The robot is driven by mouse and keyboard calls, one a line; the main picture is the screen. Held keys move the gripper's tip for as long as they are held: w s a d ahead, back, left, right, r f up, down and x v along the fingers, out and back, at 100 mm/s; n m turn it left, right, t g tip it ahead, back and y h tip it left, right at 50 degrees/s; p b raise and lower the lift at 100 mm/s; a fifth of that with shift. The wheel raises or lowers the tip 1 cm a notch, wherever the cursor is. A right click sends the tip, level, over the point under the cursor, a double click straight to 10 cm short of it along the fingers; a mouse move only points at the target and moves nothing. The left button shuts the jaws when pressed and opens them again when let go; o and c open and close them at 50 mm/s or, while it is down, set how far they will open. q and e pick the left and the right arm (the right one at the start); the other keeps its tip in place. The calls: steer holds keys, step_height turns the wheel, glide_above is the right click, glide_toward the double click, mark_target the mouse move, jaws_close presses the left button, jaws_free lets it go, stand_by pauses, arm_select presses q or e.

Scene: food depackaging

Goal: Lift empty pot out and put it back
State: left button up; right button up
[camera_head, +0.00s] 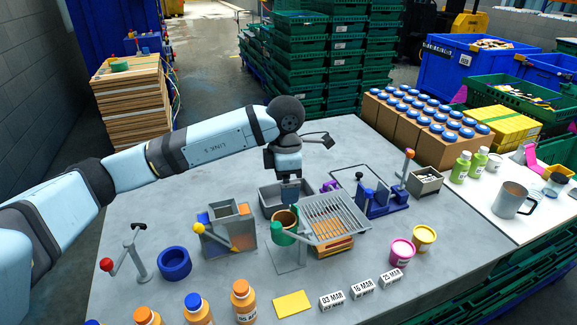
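A small pot (288,217) with a brown, empty-looking inside sits upright in a green ring holder (280,238) on a grey stand near the middle of the table. My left gripper (290,201) points down at the pot's far rim. Its fingertips are too small and overlapped to tell whether they are open, touch the rim or grip it. My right gripper is not in view.
A grey tray (264,196) lies behind the pot, and a slatted grey rack (335,215) stands close on its right. A grey box with a yellow lever (229,243) stands on its left. Orange bottles (243,303) and date blocks (362,289) line the front. Bare table lies at the back left.

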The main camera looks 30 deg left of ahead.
mark_target(286, 218)
arm_select(q)
step_height(286, 218, down, 9)
steer(key=shift+f+p, duration=0.1)
steer(key=shift+p, duration=0.7)
steer(key=shift+w+f, duration=0.1)
steer(key=shift+f, duration=0.65)
steer(key=shift+c, duration=0.4)
steer(key=c, duration=1)
steer(key=shift+a, duration=0.1)
